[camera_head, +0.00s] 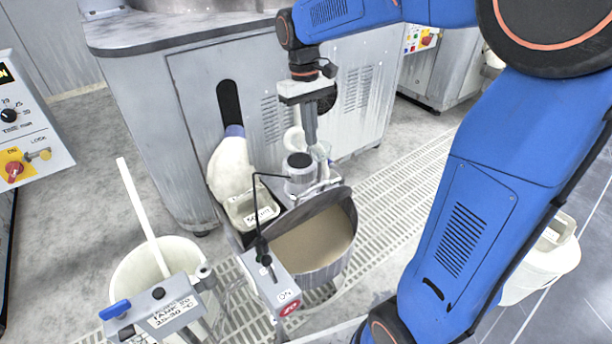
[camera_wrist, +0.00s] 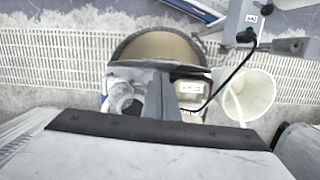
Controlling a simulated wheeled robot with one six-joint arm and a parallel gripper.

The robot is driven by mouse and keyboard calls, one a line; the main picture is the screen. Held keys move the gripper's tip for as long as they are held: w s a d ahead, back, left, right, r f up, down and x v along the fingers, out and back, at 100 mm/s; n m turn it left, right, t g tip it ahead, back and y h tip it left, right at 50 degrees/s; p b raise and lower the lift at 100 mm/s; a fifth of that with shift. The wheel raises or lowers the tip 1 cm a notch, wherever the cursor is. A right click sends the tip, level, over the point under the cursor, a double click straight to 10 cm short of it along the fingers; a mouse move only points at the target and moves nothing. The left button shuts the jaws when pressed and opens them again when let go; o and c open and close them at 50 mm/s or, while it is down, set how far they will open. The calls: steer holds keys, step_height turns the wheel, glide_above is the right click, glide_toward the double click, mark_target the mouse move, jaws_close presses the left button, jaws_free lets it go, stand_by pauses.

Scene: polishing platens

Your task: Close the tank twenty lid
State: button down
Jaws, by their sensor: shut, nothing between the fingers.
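A round grey tank (camera_head: 343,255) with tan liquid stands open on the floor grating. It also shows in the wrist view (camera_wrist: 118,52). A red tag reading 20 is on the control box (camera_head: 268,275) at its front. A grey lid edge (camera_head: 338,196) seems to stand raised at the liquid's far side; its full shape is partly hidden. My gripper (camera_head: 311,140) points down, shut and empty, above and behind the tank, near a dark-topped motor (camera_head: 300,172).
A white bucket (camera_head: 150,268) with a white stick stands left, behind a tank-label plate (camera_head: 172,312). A square container (camera_head: 250,212) and a white jug (camera_head: 230,165) sit beside the tank. A black cable crosses the tank's left side. A grey machine (camera_head: 185,130) stands behind; grating (camera_head: 395,195) is clear right.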

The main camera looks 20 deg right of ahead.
steer(key=w+a+f+g, duration=0.1)
steer(key=w+a+f, duration=0.2)
steer(key=w, duration=0.3)
steer(key=s+d+x, duration=0.1)
steer(key=s+x, duration=0.1)
steer(key=x, duration=1.1)
steer(key=shift+s+r+n+g+h, duration=0.3)
steer(key=shift+r+n, duration=0.05)
steer(key=shift+n, duration=0.05)
steer(key=shift+d, duration=0.1)
steer(key=shift+s+d, duration=0.1)
